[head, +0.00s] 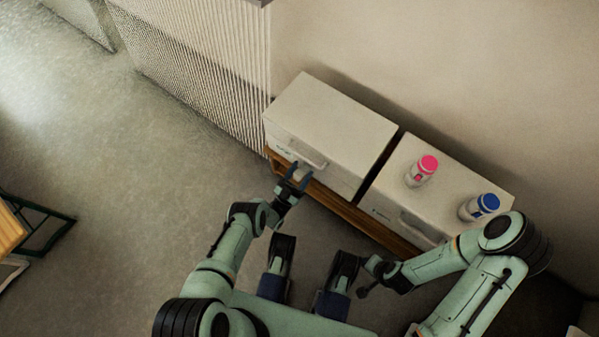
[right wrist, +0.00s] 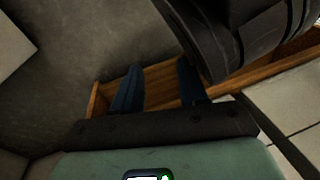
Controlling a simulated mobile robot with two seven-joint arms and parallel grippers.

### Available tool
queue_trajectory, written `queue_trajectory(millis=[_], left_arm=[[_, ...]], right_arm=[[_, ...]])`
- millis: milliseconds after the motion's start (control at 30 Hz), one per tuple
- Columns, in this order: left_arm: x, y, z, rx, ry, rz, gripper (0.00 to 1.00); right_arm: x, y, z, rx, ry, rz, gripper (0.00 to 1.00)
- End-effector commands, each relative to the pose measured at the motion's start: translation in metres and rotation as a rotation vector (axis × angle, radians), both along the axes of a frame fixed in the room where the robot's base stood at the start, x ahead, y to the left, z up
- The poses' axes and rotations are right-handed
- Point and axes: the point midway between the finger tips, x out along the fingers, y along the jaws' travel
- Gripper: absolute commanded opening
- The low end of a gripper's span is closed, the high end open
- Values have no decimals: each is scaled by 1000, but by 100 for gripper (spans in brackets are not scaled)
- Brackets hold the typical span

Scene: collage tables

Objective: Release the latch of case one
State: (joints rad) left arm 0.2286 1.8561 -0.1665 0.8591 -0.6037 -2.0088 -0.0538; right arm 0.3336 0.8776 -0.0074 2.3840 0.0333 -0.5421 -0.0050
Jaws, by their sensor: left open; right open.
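Two white cases sit side by side on a low wooden bench: a left case (head: 335,118) and a right case (head: 400,190). I cannot read which is case one. The left case has a pale handle (head: 308,154) on its front, with a small pale latch-like part (head: 302,174) below it. My left gripper (head: 297,178) is open at that part, its dark fingers on either side; contact is unclear. My right gripper (head: 366,290) hangs low in front of the right case. Its blue fingers are apart and empty in the right wrist view (right wrist: 160,78).
A pink-capped bottle (head: 421,172) and a blue-capped bottle (head: 479,208) stand on the right case. The wooden bench (head: 360,217) edge runs below both cases. A ribbed panel (head: 205,55) stands behind left.

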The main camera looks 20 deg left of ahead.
Motion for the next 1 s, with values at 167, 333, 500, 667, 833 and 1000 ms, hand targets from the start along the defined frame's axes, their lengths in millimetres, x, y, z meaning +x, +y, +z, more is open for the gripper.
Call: queue_trajectory(millis=[167, 333, 500, 667, 833, 1000], left_arm=[[-9, 3, -6, -1, 1, 0, 55], [-34, 13, -25, 0, 3, 4, 55], [-67, 25, -50, 0, 2, 6, 55], [-79, 31, -62, -1, 5, 8, 55], [-94, 36, -73, -1, 4, 5, 55], [-101, 37, -77, 0, 1, 2, 55]], right_arm=[[4, 1, 4, -1, -13, 1, 43], [14, 2, 14, -3, -48, 3, 43], [16, 2, 14, -3, -56, 3, 43], [2, 1, 0, 0, -6, 1, 43], [-13, -2, -13, 2, 44, -3, 43], [-21, -3, -18, 4, 70, -6, 43]])
